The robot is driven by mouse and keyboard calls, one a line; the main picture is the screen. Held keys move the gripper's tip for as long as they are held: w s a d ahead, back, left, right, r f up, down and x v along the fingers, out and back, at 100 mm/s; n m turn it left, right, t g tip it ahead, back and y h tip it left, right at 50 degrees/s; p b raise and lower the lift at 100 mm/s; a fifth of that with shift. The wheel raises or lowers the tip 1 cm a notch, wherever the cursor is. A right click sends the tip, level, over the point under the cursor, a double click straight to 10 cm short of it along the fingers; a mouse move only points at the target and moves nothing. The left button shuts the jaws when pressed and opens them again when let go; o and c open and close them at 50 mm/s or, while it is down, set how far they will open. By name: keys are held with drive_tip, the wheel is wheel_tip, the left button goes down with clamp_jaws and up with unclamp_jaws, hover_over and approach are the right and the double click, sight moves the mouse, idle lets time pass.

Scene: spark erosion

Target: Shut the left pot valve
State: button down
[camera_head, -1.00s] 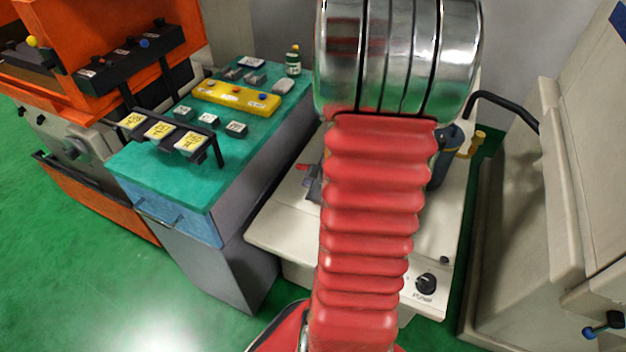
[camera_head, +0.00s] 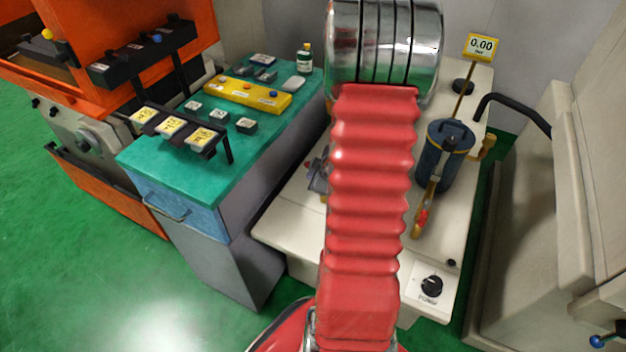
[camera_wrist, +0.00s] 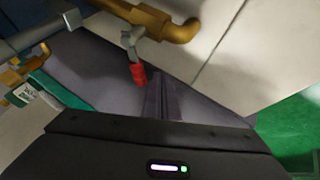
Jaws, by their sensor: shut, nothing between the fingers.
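In the wrist view a valve lever (camera_wrist: 131,52), grey with a red grip (camera_wrist: 138,73), hangs from a brass pipe (camera_wrist: 150,20). My gripper (camera_wrist: 160,78) is shut and empty, its dark fingertips just right of the red grip; I cannot tell whether they touch it. In the head view my arm hides the gripper. A dark blue pot (camera_head: 436,165) stands right of my arm, with a brass part and red tip (camera_head: 422,217) in front. A grey fitting (camera_head: 315,175) shows partly left of my arm. Which valve the wrist view shows is unclear.
The pale bench (camera_head: 285,225) carries the pot, a 0.00 display (camera_head: 481,46) and a pump knob (camera_head: 431,286). A teal-topped cabinet (camera_head: 150,160) stands left, a beige machine (camera_head: 530,200) right. The green floor (camera_head: 130,290) is clear at front left.

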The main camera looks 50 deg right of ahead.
drive_tip(key=shift+w+d+r, duration=0.1)
drive_tip(key=shift+w+d, duration=0.2)
drive_tip(key=shift+d, duration=0.3)
drive_tip(key=shift+w, duration=0.1)
drive_tip(key=shift+w+d, duration=0.5)
drive_tip(key=shift+w, duration=0.3)
drive_tip(key=shift+a, duration=0.1)
drive_tip(key=s+a+r, duration=0.6)
drive_tip(key=a+r, duration=0.1)
drive_tip(key=shift+s, duration=0.4)
idle(0.4)
drive_tip(key=shift+d, duration=0.1)
